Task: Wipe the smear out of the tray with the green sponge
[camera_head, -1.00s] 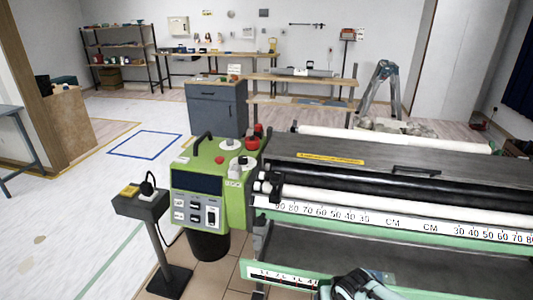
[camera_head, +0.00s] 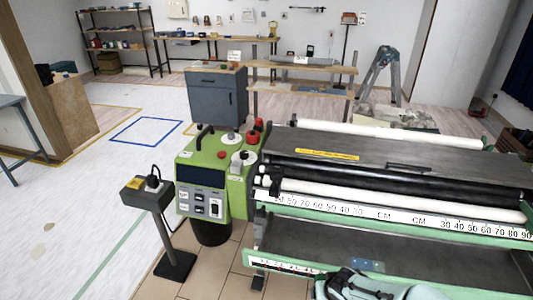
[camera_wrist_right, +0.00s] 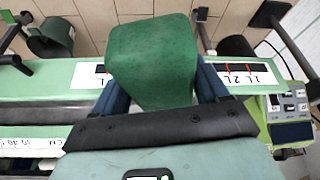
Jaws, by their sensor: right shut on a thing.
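The green sponge (camera_wrist_right: 152,55) is clamped between the blue fingers of my right gripper (camera_wrist_right: 160,88) in the right wrist view. In the head view my right arm shows at the bottom edge, by the tray's front rim, and hides the sponge. The tray (camera_head: 450,268) is the long dark grey trough low on the paster, with a green rim. A small bluish patch (camera_head: 368,265), perhaps the smear, lies near its front edge, just beyond my arm. I cannot tell whether the sponge touches anything. My left gripper is not in view.
The green control box (camera_head: 212,185) stands at the tray's left end, with a grey pedestal (camera_head: 150,195) beside it. Rollers and a scale strip (camera_head: 385,213) run above the tray. A dark bin (camera_wrist_right: 50,40) shows in the right wrist view. The floor on the left is largely clear.

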